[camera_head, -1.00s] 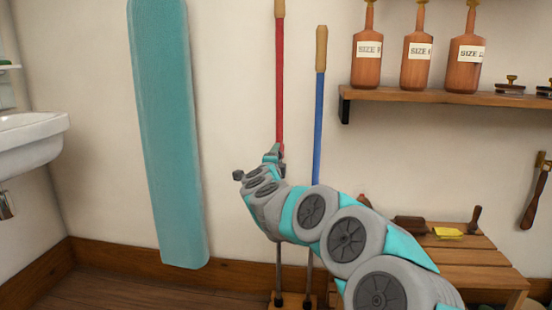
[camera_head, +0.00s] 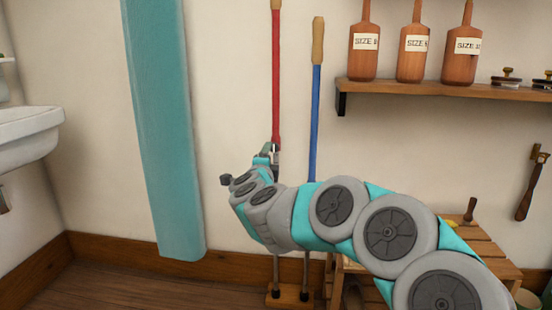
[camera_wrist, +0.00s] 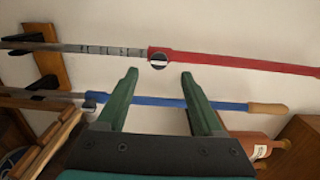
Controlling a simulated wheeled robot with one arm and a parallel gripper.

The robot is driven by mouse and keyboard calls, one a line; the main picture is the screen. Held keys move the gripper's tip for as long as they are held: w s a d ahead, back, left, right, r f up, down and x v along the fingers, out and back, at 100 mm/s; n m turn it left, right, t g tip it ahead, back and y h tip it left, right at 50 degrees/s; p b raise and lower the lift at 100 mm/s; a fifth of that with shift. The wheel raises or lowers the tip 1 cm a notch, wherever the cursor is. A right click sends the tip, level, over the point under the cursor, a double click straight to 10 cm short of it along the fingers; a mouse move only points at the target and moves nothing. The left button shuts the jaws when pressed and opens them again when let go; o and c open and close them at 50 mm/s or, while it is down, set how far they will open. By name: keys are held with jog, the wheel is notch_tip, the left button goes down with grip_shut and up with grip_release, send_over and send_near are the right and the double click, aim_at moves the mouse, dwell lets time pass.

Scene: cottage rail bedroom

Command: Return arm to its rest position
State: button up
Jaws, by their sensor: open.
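My gripper (camera_wrist: 160,100) is open in the wrist view, with its two green fingers apart and nothing between them. The red-handled pole (camera_wrist: 235,61) crosses beyond the fingertips, and the blue-handled pole (camera_wrist: 150,100) crosses behind the fingers. In the head view my arm reaches from the lower right to the middle, and my gripper (camera_head: 268,155) points toward the wall in front of the red pole (camera_head: 276,80). The blue pole (camera_head: 316,110) stands just to its right. The head view does not show clearly how far the gripper is from the red pole.
A wooden shelf (camera_head: 430,88) with brown bottles (camera_head: 410,52) is on the wall at right. A slatted wooden bench (camera_head: 490,250) stands below, partly behind my arm. A tall teal panel (camera_head: 165,130) is at left, beside a white sink (camera_head: 28,135). Open floor (camera_head: 110,278) shows at lower left.

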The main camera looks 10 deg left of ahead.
jog(key=s+a+r+n+g+y+p, duration=0.3)
jog(key=s+a+r+n+y, duration=0.15)
jog(key=s+n+y, duration=0.3)
jog(key=s+d+f+n+g+y+p, duration=0.1)
jog(key=s+n+g, duration=0.15)
jog(key=s, duration=0.25)
jog(key=s+d+f+n+g+p, duration=0.1)
jog(key=s+f+n+g, duration=0.1)
jog(key=s+n, duration=0.2)
jog(key=s+d+f+n+g+h+p, duration=0.1)
jog(key=s+d+f+g, duration=0.3)
jog(key=s+d, duration=0.5)
jog(key=s+d+f+n+g+h+p, duration=0.1)
jog(key=s+d+f+g+h, duration=0.3)
jog(key=s+d, duration=0.5)
jog(key=s+d+f+n+g+h+p, duration=0.2)
jog(key=s+d+f, duration=0.4)
jog(key=s, duration=1.4)
jog(key=d+g+h, duration=0.1)
jog(key=d+g, duration=0.1)
jog(key=d, duration=0.1)
jog(key=shift+d, duration=0.3)
jog(key=shift+w+f, duration=0.1)
